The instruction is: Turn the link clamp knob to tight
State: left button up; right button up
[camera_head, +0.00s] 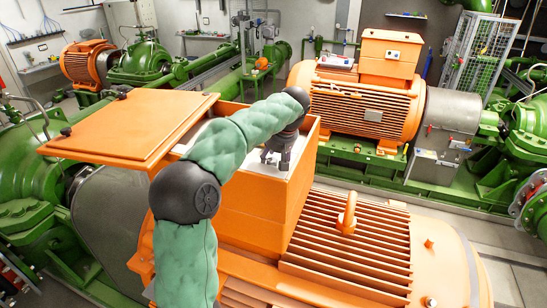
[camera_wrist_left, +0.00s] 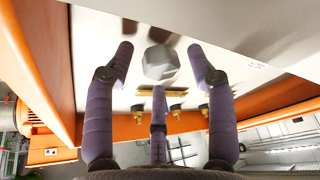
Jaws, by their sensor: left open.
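The knob (camera_wrist_left: 160,63), a light grey faceted piece, shows in the left wrist view against the pale inner panel (camera_wrist_left: 95,65) of an open orange box (camera_head: 255,213). Its setting cannot be read. My left gripper (camera_head: 277,157) reaches into this box from above in the head view. Its three purple-grey fingers are open and spread around the knob, with visible space on either side; whether any finger touches it is unclear. The head view does not show the knob, which is hidden by the gripper and box. My right gripper is not in view.
Several brass terminals (camera_wrist_left: 176,111) and a brass bar sit on the panel near the lower finger. The box's orange walls are close on the sides. Its open lid (camera_head: 130,125) lies to the left. A lifting eye (camera_head: 347,213) stands on the ribbed orange housing to the right.

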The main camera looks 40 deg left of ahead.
pick_arm(q)
jog(key=shift+s+d+r, duration=0.1)
jog(key=c, duration=1.1)
